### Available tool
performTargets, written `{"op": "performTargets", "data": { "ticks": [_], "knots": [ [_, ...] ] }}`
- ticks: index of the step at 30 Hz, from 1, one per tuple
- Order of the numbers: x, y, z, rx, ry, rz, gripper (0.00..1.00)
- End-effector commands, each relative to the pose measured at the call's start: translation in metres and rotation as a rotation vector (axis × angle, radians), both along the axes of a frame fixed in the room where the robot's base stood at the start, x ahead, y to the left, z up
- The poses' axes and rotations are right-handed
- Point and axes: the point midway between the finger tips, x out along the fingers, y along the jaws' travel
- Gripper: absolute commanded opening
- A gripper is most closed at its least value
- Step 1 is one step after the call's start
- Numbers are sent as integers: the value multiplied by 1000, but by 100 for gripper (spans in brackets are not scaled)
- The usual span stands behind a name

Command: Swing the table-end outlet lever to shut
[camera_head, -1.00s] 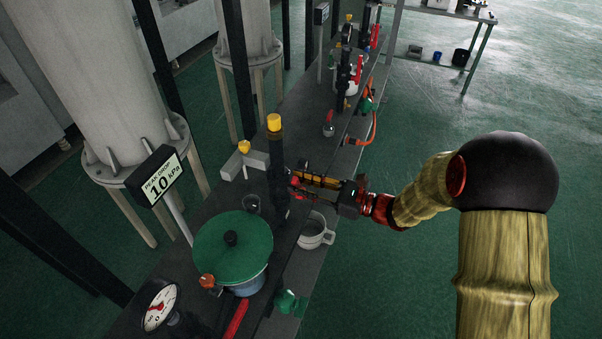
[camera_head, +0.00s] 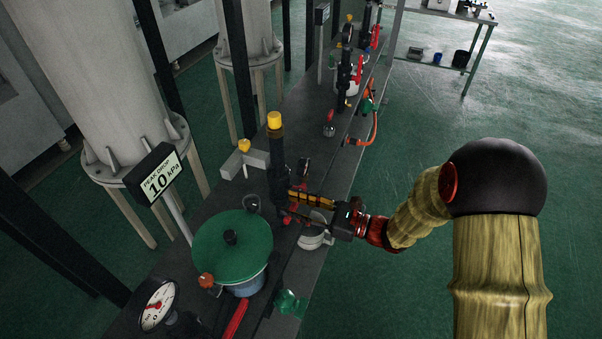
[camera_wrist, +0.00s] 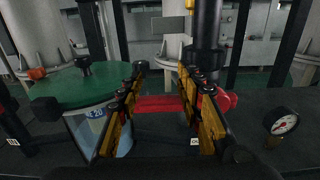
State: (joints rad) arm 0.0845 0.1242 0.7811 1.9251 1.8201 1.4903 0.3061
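A red lever handle (camera_wrist: 165,103) lies roughly level at the foot of a black upright pipe (camera_wrist: 207,38) in the wrist view. It crosses the gap between my fingers, and a red part shows right of the right finger. I cannot tell whether either finger touches it. My gripper (camera_wrist: 162,72) is open, with its yellow-and-black fingers apart. In the head view my gripper (camera_head: 285,203) reaches in from the right, low beside the yellow-capped black pipe (camera_head: 276,160). The fingers hide much of the handle there. Another red lever (camera_head: 236,316) shows at the bottom edge, beside a green fitting (camera_head: 290,303).
A green-lidded vessel (camera_head: 232,250) stands left of my gripper on the dark bench. A gauge (camera_head: 158,303) is near the bottom left. A grey cup (camera_head: 314,236) is below my gripper. Open green floor lies to the right.

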Motion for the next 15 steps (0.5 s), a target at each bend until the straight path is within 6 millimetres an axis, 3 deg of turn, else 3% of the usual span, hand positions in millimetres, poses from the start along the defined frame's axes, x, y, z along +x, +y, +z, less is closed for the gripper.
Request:
{"op": "performTargets", "data": {
  "ticks": [5,15],
  "knots": [
    [-2,-1,-4,-5,9,-1,36],
    [-10,-28,-2,-4,7,-5,36]
  ]
}}
